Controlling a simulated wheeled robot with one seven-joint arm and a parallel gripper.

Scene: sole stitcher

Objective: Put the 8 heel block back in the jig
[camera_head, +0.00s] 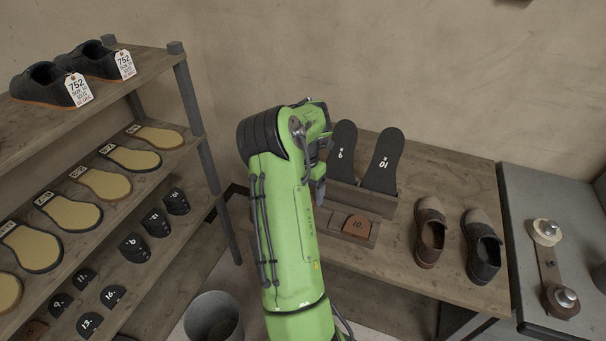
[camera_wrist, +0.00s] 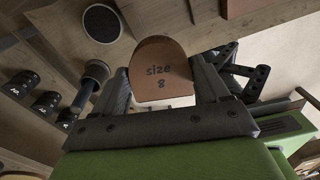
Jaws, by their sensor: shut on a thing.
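My gripper (camera_wrist: 160,88) is shut on a brown heel block marked "size 8" (camera_wrist: 158,68), one finger on each side of it. The block is held up with its rounded end away from the gripper. In the head view my green arm hides the held block and most of the gripper. A wooden jig (camera_head: 373,237) on the workbench, right of my arm, holds a brown heel block marked 10 (camera_head: 357,225). The jig's left part is hidden behind my arm.
Behind the jig, a wooden rack (camera_head: 386,205) holds upright dark soles. A pair of shoes (camera_head: 430,235) stands to the right on the bench (camera_head: 465,190). Shelves (camera_head: 170,225) with soles and black heel blocks are at left. A grey bin (camera_head: 213,318) stands on the floor.

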